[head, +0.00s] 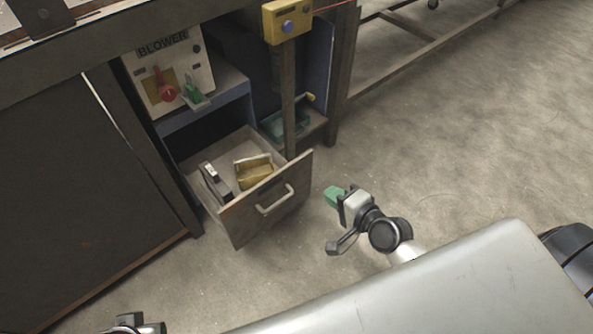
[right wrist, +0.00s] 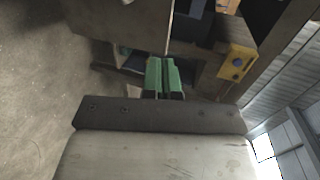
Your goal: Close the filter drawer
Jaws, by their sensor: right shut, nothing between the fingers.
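The filter drawer (head: 245,215) stands pulled out of the cabinet in the head view, low near the floor. Its front has a pale bar handle (head: 275,200). My left gripper's jaws cannot be made out; only a bit of my left arm shows at the bottom left edge.
Above the drawer is a blower panel (head: 170,75) with a red knob (head: 165,92) and a green part. A yellow box with a blue button (head: 288,24) hangs on a post, also in the right wrist view (right wrist: 236,61). A teal tray (head: 285,122) sits right of the drawer. Floor at right is clear.

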